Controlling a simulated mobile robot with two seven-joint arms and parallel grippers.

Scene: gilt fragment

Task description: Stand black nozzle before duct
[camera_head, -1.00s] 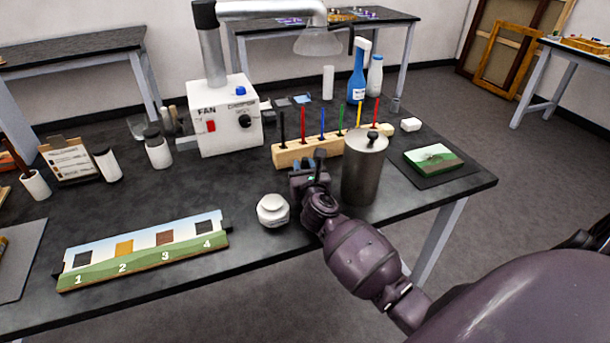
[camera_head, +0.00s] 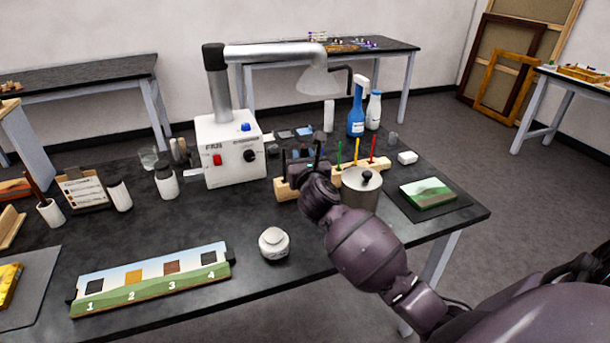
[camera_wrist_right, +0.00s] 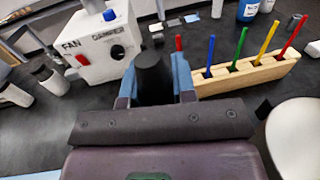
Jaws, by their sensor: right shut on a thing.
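The black nozzle (camera_wrist_right: 153,78) is a dark tapered piece held upright between the blue fingers of my right gripper, in the right wrist view. In the head view my right gripper (camera_head: 305,168) is over the near side of the wooden rack and its arm hides much of what it holds. The duct (camera_head: 275,52) is a grey and white pipe rising from the white fan box (camera_head: 230,165) and ending in a pale cone hood (camera_head: 318,80) over the back of the table. The gripper is right of the box and nearer than the hood. My left gripper is not in view.
The wooden rack (camera_wrist_right: 250,75) with coloured sticks is close to the right gripper. A metal canister (camera_head: 360,190) stands right of the arm, a white jar (camera_head: 273,243) in front. Bottles (camera_head: 356,115) stand behind. A numbered strip (camera_head: 150,282) lies front left.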

